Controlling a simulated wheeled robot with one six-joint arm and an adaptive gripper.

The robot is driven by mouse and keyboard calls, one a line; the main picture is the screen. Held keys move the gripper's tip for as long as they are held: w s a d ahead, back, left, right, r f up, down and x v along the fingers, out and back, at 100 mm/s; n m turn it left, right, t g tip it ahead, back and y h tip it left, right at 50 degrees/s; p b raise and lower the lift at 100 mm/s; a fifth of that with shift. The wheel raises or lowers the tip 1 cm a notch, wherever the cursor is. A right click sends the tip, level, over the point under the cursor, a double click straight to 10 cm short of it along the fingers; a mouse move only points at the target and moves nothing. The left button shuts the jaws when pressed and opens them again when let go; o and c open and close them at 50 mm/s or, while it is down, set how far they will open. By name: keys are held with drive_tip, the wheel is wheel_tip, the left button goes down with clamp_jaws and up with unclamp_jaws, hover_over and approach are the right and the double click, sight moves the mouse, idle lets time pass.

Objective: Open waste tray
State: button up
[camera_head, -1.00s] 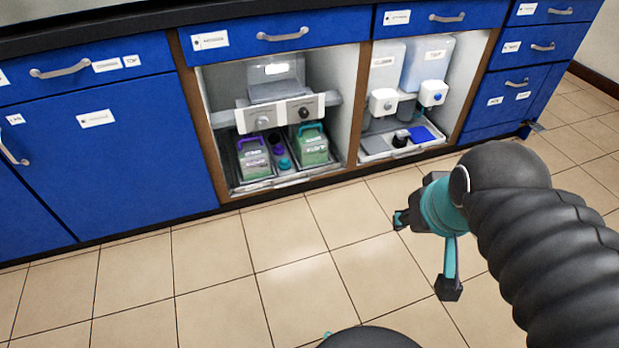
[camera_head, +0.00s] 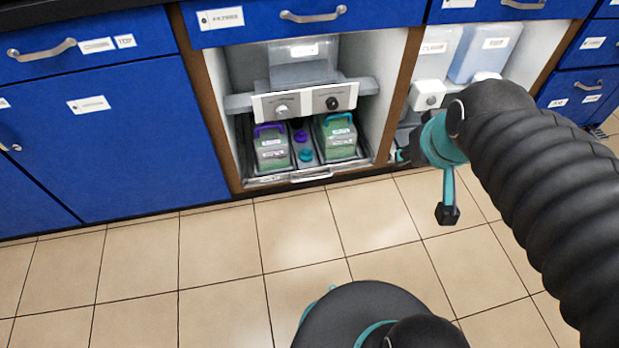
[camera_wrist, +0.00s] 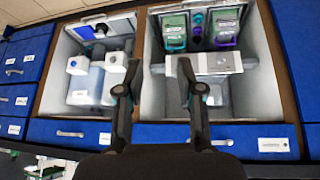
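Two low trays sit inside open cabinet bays; I cannot read which is labelled waste. The left tray (camera_head: 268,181) has a front handle (camera_head: 311,176) and holds green containers (camera_head: 271,148) with purple and teal handles. It appears pushed in. The right tray is mostly hidden behind my arm in the head view. In the wrist view, which looks upside down, the right tray (camera_wrist: 122,17) shows at top left with a blue flat item and a dark round item. My gripper (camera_head: 422,185) is open and empty, its fingers apart (camera_wrist: 157,95), in front of the bays.
A white unit with knobs (camera_head: 306,100) stands above the left tray. White-capped jugs (camera_head: 428,92) stand in the right bay. Blue drawers and doors (camera_head: 150,130) flank the bays. The tiled floor (camera_head: 220,245) in front is clear.

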sight(313, 178)
drive_tip(key=w+a+f+n+t+b, duration=0.1)
drive_tip(key=w+a+f+n, duration=0.2)
drive_tip(key=w+f, duration=0.5)
drive_tip(key=w+a+f+n+t+y+b, duration=0.1)
drive_tip(key=w+a+f+n+t, duration=0.2)
drive_tip(key=w+f, duration=0.5)
drive_tip(key=w+a+f+n+b, duration=0.1)
drive_tip(key=w+a+f+n, duration=0.25)
drive_tip(key=w+f, duration=0.45)
drive_tip(key=w+a+f+n+t+y+b, duration=0.1)
drive_tip(key=w+a+f+n, duration=0.1)
drive_tip(key=f, duration=0.4)
drive_tip(key=w+a+f+n+t+y, duration=0.1)
drive_tip(key=a+f+n, duration=0.15)
drive_tip(key=f, duration=0.35)
drive_tip(key=s+a+f+n+t+y+b, duration=0.1)
drive_tip(key=s+f+n, duration=0.25)
drive_tip(key=f, duration=0.35)
drive_tip(key=s+f+n+t+b, duration=0.1)
drive_tip(key=s+f+n+t, duration=0.1)
drive_tip(key=s+f, duration=0.3)
drive_tip(key=x, duration=0.5)
drive_tip(key=f+x, duration=0.1)
drive_tip(key=x, duration=0.9)
drive_tip(key=shift+d+f+b, duration=0.15)
drive_tip(key=shift+f+b, duration=0.15)
drive_tip(key=shift+b, duration=0.05)
clamp_jaws()
